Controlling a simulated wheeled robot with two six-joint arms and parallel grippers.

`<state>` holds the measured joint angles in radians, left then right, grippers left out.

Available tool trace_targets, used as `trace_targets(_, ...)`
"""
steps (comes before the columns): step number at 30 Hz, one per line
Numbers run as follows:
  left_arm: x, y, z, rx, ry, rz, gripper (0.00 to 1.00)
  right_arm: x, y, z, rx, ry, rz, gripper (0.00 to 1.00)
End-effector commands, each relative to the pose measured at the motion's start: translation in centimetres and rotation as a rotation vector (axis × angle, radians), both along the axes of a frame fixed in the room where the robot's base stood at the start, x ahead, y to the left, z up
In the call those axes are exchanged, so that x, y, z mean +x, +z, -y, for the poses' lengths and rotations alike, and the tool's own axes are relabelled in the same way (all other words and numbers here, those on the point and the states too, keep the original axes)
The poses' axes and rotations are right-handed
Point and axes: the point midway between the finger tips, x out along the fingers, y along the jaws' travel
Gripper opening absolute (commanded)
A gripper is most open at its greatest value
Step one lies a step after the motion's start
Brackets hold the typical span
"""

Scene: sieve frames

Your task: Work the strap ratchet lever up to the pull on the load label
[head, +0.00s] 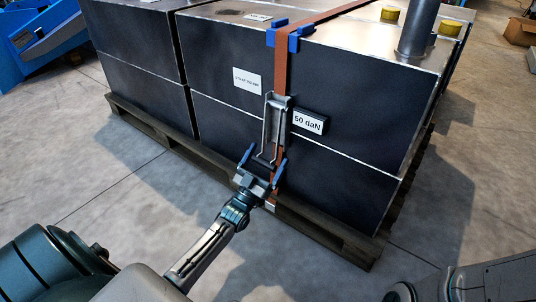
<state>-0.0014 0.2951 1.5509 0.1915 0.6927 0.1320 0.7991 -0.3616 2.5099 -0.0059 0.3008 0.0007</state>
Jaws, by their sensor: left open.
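An orange strap (281,68) runs over the top edge of the dark metal load (350,98) and down its front face. The ratchet (279,101) sits on the strap, and its grey lever (265,131) hangs down along the face. A label reading "50 daN" (308,123) is just right of the ratchet. My left gripper (262,163) is open, with its blue-tipped fingers on either side of the lever's lower end. Contact with the lever cannot be told. My right gripper is not in view; part of my right arm may show at the lower right.
The load stands on a wooden pallet (328,233). Blue corner protectors (294,40) sit under the strap at the top edge. A second small white label (247,81) is left of the strap. Yellow caps (390,14) and a grey post (418,30) stand on top. The floor in front is clear.

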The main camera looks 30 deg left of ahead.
Motion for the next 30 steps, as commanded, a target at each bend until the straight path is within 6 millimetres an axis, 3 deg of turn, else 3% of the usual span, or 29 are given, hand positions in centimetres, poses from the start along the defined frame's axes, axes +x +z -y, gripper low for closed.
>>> trace_targets(6, -3.6, -2.4, -0.3, 0.000, 0.001, -0.006, 0.95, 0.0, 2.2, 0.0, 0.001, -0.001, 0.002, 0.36)
trace_targets(12, -6.2, -4.7, -0.5, 0.000, 0.001, -0.004, 0.95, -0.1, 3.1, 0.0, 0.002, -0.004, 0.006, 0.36)
trace_targets(18, -7.4, -5.7, -0.6, -0.001, 0.001, -0.001, 0.95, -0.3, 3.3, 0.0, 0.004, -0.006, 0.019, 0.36)
trace_targets(26, -7.5, -5.8, -0.6, 0.000, 0.000, 0.000, 0.95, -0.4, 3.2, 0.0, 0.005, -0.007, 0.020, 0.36)
trace_targets(30, -7.6, -5.6, -0.6, 0.025, 0.019, -0.009, 0.67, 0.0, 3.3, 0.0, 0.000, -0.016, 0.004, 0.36)
